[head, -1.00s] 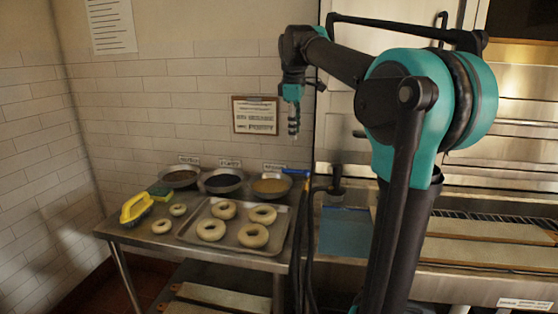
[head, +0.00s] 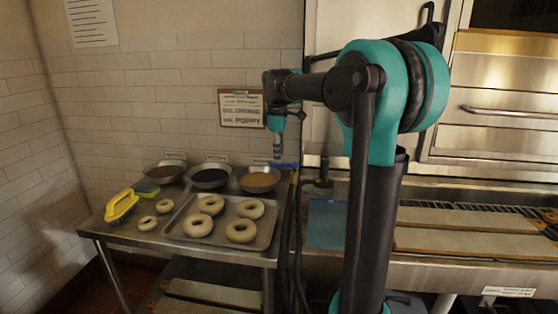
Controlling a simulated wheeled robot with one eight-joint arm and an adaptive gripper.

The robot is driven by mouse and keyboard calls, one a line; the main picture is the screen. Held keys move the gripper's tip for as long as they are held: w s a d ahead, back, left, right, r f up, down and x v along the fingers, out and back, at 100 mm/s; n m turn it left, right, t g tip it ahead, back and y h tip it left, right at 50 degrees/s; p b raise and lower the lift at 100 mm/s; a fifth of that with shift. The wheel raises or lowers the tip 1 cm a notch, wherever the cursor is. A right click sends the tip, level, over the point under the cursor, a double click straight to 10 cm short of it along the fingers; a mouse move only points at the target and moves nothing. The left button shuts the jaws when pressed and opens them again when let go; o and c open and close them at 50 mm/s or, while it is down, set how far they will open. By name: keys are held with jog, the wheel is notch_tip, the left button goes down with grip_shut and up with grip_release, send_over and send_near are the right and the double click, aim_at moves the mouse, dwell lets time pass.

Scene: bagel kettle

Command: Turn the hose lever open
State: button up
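The blue hose lever (head: 287,165) lies roughly level at the right rear corner of the metal table, at the top of the dark hose (head: 298,235). My gripper (head: 277,157) points down, with its tips at or just above the left part of the lever. I cannot tell whether it touches the lever. The fingers are small and seen edge-on, so their opening is unclear.
The metal table holds a bagel tray (head: 262,240), several bowls such as the right one (head: 260,181), and a yellow-handled brush (head: 121,206). A tiled wall (head: 190,110) stands behind. A counter with boards (head: 470,218) is at the right.

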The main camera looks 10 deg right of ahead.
jog(key=shift+w+d+f, duration=0.1)
jog(key=shift+w+f, duration=0.05)
jog(key=shift+f, duration=0.65)
jog(key=shift+w+f, duration=0.1)
jog(key=shift+f, duration=0.65)
grip_shut()
